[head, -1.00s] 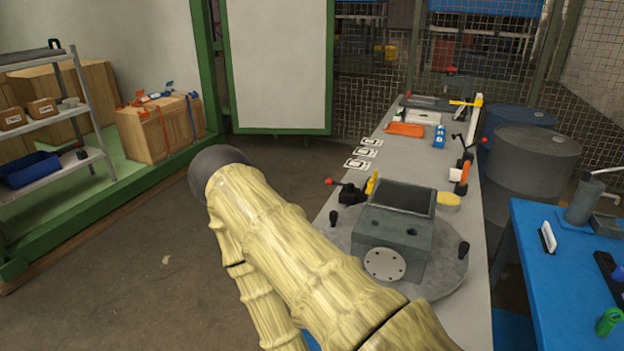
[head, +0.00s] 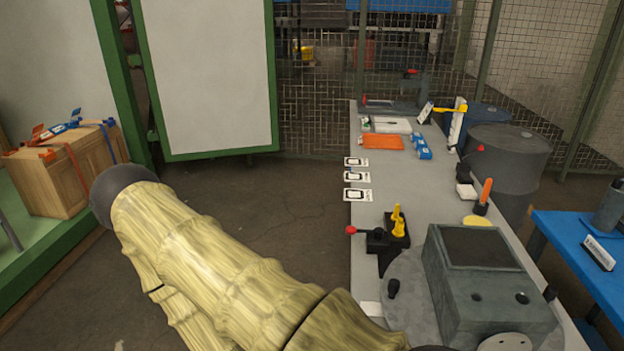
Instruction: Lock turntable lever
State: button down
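The round grey turntable (head: 408,300) lies on the long workbench at the lower right. A grey box-shaped housing (head: 455,285) stands on it. At the turntable's far left edge is a black lever with a red knob (head: 351,230), pointing left over the bench edge. A yellow clamp piece (head: 398,222) stands on a black block right beside the lever. My arm, in a pale yellow cover, reaches in from the bottom to the left of the bench. My gripper does not show; the arm's visible dark rounded part is well left of the lever.
The workbench (head: 420,182) holds white marker cards (head: 357,177), an orange item (head: 382,142) and a blue item (head: 422,147). Dark barrels (head: 507,160) and a blue table (head: 570,240) stand right. A wooden crate (head: 60,175) stands left. Floor left of the bench is clear.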

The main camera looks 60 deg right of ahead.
aim_at(377, 232)
jog(key=i, duration=1.85)
jog(key=z, duration=3.25)
